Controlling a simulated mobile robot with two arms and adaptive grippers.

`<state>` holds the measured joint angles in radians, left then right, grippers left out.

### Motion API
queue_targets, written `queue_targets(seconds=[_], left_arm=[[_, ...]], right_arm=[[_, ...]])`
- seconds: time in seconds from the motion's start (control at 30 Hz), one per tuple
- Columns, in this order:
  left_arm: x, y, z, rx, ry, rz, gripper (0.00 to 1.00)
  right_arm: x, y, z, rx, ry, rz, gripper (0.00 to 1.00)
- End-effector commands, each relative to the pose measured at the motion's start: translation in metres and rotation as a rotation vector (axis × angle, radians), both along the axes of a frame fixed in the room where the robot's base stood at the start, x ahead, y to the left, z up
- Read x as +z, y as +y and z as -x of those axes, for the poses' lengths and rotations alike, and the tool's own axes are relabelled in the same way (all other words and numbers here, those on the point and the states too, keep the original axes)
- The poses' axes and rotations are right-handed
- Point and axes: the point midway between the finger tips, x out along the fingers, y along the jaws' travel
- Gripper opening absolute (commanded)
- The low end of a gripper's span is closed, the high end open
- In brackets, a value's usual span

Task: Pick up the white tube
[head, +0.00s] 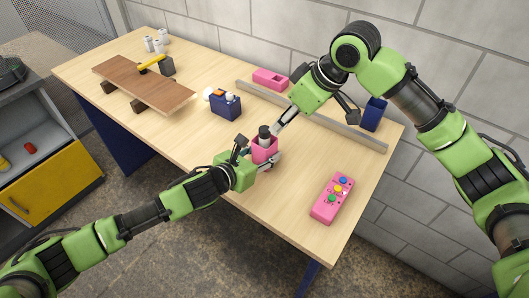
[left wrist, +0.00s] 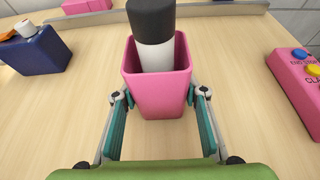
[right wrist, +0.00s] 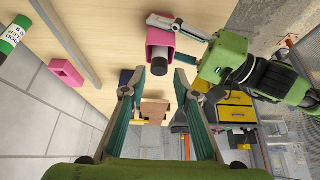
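The white tube (head: 264,142) with a black cap stands upright in a pink square holder (head: 262,156) on the wooden table. In the left wrist view the tube (left wrist: 155,58) sticks out above the holder (left wrist: 158,90). My left gripper (left wrist: 160,95) has one finger on each side of the holder, seemingly touching its walls. My right gripper (head: 313,124) is open and empty, above and to the right of the tube. In the right wrist view the capped end of the tube (right wrist: 161,66) lies just beyond the open fingertips (right wrist: 163,88).
A blue box (head: 226,108) with small items stands left of the holder. A pink button panel (head: 331,200) lies to the right. A grey rail (head: 340,128) runs behind, with a pink box (head: 270,79) and blue bin (head: 374,114) nearby. A wooden plank (head: 145,83) is at the left.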

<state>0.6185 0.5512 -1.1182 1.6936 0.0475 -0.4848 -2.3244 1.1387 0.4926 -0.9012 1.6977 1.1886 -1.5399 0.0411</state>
Motion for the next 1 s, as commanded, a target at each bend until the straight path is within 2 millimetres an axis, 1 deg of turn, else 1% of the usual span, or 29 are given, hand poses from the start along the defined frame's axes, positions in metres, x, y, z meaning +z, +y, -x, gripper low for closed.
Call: queue_targets(seconds=[0.13, 0.2, 0.27, 0.37, 0.47, 0.57, 0.7, 0.87, 1.0], left_arm=[[0.000, 0.000, 0.000, 0.000, 0.000, 0.000, 0.19], [0.000, 0.000, 0.000, 0.000, 0.000, 0.000, 0.19], [0.000, 0.000, 0.000, 0.000, 0.000, 0.000, 0.19], [0.000, 0.000, 0.000, 0.000, 0.000, 0.000, 0.19], [0.000, 0.000, 0.000, 0.000, 0.000, 0.000, 0.19], [0.000, 0.000, 0.000, 0.000, 0.001, -0.001, 0.19], [0.000, 0.000, 0.000, 0.000, 0.001, -0.001, 0.19], [0.000, 0.000, 0.000, 0.000, 0.001, -0.001, 0.19], [0.000, 0.000, 0.000, 0.000, 0.001, -0.001, 0.19]], right_arm=[[0.000, 0.000, 0.000, 0.000, 0.000, 0.000, 0.28], [0.000, 0.000, 0.000, 0.001, -0.002, 0.000, 0.42], [-0.001, 0.001, -0.002, 0.006, -0.014, 0.002, 0.42], [-0.004, 0.002, -0.009, 0.028, -0.072, 0.010, 0.42], [-0.008, 0.004, -0.024, 0.067, -0.185, 0.032, 0.42], [-0.011, 0.005, -0.042, 0.122, -0.340, 0.074, 0.42], [-0.020, 0.005, -0.060, 0.227, -0.568, 0.175, 0.42], [-0.024, 0.000, -0.071, 0.353, -0.819, 0.342, 0.42], [-0.022, -0.007, -0.072, 0.459, -1.020, 0.531, 0.42]])
